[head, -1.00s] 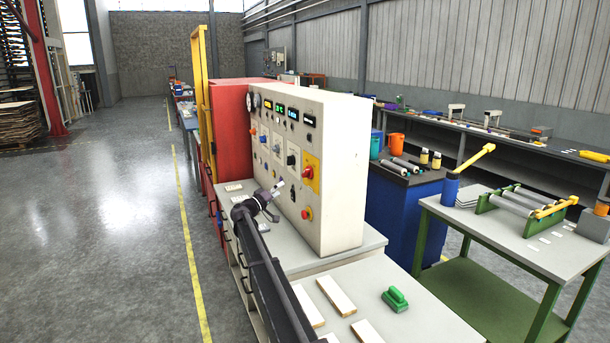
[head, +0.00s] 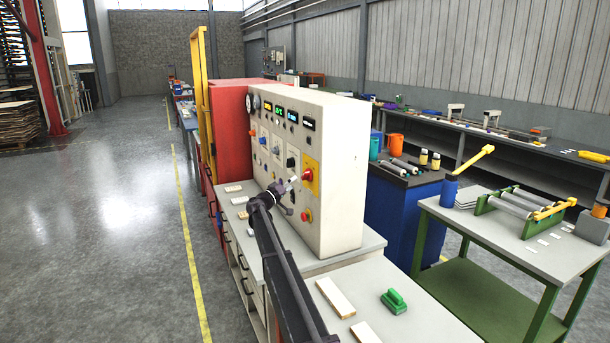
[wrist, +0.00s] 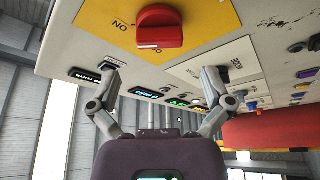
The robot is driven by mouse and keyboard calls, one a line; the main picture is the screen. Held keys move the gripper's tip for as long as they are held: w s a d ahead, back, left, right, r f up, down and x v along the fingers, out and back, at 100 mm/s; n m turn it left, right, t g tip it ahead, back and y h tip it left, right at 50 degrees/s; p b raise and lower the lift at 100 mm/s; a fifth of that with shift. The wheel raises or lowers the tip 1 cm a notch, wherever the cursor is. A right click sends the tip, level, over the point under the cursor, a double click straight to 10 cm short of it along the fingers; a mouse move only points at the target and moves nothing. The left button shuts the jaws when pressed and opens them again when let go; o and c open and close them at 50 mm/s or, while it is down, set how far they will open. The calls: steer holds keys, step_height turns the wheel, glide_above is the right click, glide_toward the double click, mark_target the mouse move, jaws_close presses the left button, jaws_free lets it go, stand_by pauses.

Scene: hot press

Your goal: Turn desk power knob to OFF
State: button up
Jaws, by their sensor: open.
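The red power knob (head: 307,175) sits on a yellow plate (head: 315,165) near the right end of the cream control panel's face. In the wrist view the red knob (wrist: 159,27) is at the top middle, on its yellow plate (wrist: 210,15) with the word ON beside it. My gripper (head: 291,183) is close in front of the panel, beside the knob in the head view. In the wrist view my gripper (wrist: 160,85) is open, its two fingers spread wide and empty. The knob lies beyond the fingertips, apart from them.
The cream control panel (head: 340,190) stands on a grey bench. Below the power knob is a red button (head: 306,215); other knobs and lit displays line the panel. A green block (head: 394,301) and pale boards (head: 335,295) lie on the near bench top.

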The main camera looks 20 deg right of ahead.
mark_target(303, 176)
steer(key=shift+p+x, duration=0.7)
steer(key=shift+x, duration=2.7)
steer(key=c, duration=1)
steer(key=shift+s+n, duration=0.1)
steer(key=shift+n, duration=0.3)
steer(key=n+y+p, duration=0.1)
steer(key=n+p, duration=0.1)
steer(key=n, duration=0.1)
steer(key=shift+r+n+y, duration=0.15)
steer(key=shift+n+y, duration=0.15)
steer(key=n+y+p, duration=0.1)
steer(key=n+p, duration=0.2)
steer(key=n, duration=0.1)
steer(key=shift+y, duration=0.3)
steer(key=n+y+p, duration=0.1)
steer(key=n+p, duration=0.1)
steer(key=n, duration=0.2)
steer(key=shift+g, duration=0.4)
steer(key=shift+f+n+g+y+p, duration=0.25)
steer(key=shift+n+g+y+p, duration=0.35)
steer(key=shift+n+p, duration=0.55)
steer(key=shift+n, duration=0.25)
